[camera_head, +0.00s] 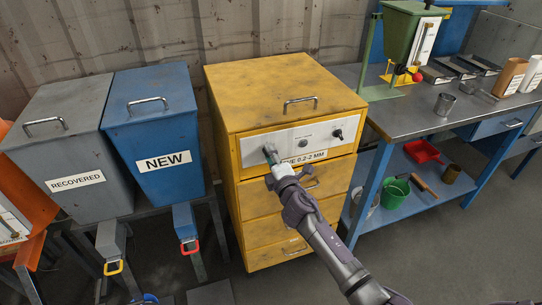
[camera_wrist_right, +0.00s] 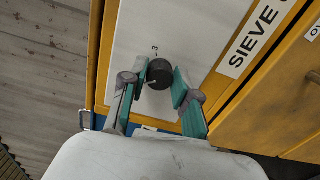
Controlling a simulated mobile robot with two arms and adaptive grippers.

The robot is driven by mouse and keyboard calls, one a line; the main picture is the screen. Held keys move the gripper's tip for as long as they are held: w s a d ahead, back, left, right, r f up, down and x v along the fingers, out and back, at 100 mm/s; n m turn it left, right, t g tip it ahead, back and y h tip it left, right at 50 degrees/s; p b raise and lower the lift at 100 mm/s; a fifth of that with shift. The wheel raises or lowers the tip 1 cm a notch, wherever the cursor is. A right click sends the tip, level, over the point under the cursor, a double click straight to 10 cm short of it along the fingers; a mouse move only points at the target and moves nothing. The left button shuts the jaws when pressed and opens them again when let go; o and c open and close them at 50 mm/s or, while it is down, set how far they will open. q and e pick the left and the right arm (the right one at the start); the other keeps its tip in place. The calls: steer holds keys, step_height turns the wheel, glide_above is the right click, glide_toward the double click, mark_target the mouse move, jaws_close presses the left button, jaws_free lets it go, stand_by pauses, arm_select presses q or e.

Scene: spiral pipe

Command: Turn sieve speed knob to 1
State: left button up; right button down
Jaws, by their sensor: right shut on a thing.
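The yellow sieve cabinet (camera_head: 285,88) has a pale control panel (camera_head: 320,134) on its front. A dark round knob (camera_wrist_right: 159,74) at the panel's left end sits between the fingers of my right gripper (camera_head: 270,156), which is shut on it. In the right wrist view the green-lined fingers are on both sides of the knob. A small "3" (camera_wrist_right: 154,49) is printed beside the knob; any other numbers are hidden or too small to read. In the head view the gripper covers most of this knob. My left gripper is not in view.
A black knob (camera_head: 338,134) is at the panel's right end, with a small round button (camera_head: 304,146) between. A blue NEW bin (camera_head: 153,118) and a grey RECOVERED bin (camera_head: 70,130) stand left. A metal workbench (camera_head: 415,120) stands right.

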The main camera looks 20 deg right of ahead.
steer(key=n, duration=0.5)
steer(key=shift+f+n, duration=0.1)
steer(key=shift+n, duration=0.2)
stand_by(0.4)
steer(key=c, duration=0.9)
jaws_free()
steer(key=shift+o, duration=0.2)
steer(key=s, duration=1.2)
steer(key=shift+d, duration=0.2)
